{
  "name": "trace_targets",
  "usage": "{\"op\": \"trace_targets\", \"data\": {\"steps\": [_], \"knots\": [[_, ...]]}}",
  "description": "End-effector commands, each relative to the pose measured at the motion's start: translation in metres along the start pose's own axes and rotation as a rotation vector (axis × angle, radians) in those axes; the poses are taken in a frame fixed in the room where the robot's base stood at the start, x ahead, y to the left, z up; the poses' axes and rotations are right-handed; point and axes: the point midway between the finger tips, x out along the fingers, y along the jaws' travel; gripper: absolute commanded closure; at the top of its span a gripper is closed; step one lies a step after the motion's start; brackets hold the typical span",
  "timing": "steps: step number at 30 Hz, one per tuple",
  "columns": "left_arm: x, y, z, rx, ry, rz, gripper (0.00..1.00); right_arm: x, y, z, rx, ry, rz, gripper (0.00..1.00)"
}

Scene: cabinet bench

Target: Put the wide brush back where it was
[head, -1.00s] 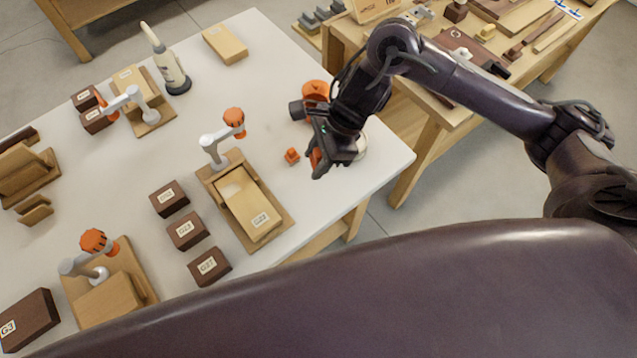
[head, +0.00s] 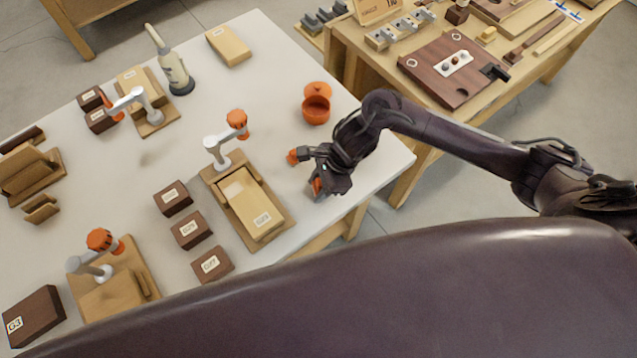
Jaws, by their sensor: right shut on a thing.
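My right gripper (head: 308,170) is low over the near right part of the white table (head: 130,185), right of a wooden clamp board. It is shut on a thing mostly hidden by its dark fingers. A small orange part (head: 317,187) shows at its lower side. I cannot tell whether this belongs to the wide brush, and no brush shape shows clearly elsewhere. A small orange block (head: 293,157) lies close to the upper finger; I cannot tell whether they touch. My left gripper is not in view.
An orange pot (head: 316,108) stands behind the gripper. A clamp board (head: 285,225) and several brown blocks (head: 190,230) are to the left. A side bench (head: 400,75) holds a brown board (head: 432,85). Table between bottle and pot is clear.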

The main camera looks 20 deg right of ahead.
Motion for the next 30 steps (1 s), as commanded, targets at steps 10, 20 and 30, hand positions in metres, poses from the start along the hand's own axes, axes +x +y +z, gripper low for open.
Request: {"op": "trace_targets", "data": {"steps": [10, 20, 30], "knots": [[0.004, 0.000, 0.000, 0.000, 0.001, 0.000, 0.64, 0.002, 0.000, -0.001, 0.001, 0.000, 0.000, 0.43], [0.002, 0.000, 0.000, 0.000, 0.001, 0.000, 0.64, 0.000, 0.000, 0.000, 0.001, 0.000, 0.000, 0.41], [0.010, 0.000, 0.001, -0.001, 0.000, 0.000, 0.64, -0.052, -0.002, -0.001, -0.004, 0.000, -0.007, 0.41]]}}
